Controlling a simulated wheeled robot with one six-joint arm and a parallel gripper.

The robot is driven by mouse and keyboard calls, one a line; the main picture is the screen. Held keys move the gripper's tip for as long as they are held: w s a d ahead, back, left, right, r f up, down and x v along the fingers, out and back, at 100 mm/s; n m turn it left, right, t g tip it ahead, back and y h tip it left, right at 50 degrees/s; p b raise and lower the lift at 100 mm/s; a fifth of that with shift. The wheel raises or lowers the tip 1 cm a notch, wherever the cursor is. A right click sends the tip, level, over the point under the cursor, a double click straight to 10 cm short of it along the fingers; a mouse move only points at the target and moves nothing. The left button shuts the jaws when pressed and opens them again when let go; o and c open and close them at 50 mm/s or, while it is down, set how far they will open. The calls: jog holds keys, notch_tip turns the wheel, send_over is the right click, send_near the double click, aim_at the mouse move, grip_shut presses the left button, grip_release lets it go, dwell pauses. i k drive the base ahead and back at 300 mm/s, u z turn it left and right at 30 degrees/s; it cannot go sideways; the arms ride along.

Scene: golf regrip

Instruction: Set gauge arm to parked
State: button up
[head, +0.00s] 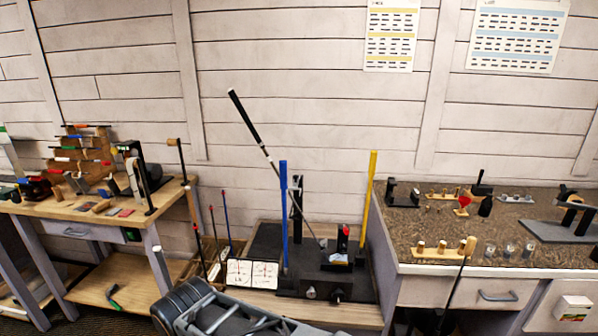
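A black bending fixture (325,278) stands on the low middle bench. A golf club (262,143) leans in it, with its black grip at the upper left and its head down at the fixture. A blue upright bar (284,220) stands at the fixture's left and a yellow upright bar (369,205) at its right. A black upright post (297,210) stands behind the shaft, and a short black piece with a red mark (343,240) is near the club head. I cannot tell which part is the gauge arm. My arm's grey and black links show at the bottom; my gripper's fingers are not visible.
A white card with red drawings (252,273) stands left of the fixture, by thin red-tipped rods (226,215). A wooden workbench (95,217) with tools is at the left. A speckled-top bench (440,228) with small parts is at the right.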

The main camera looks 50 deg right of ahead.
aim_at(297, 178)
jog(key=z, duration=0.7)
jog(key=i, duration=0.8)
jog(key=z, duration=0.9)
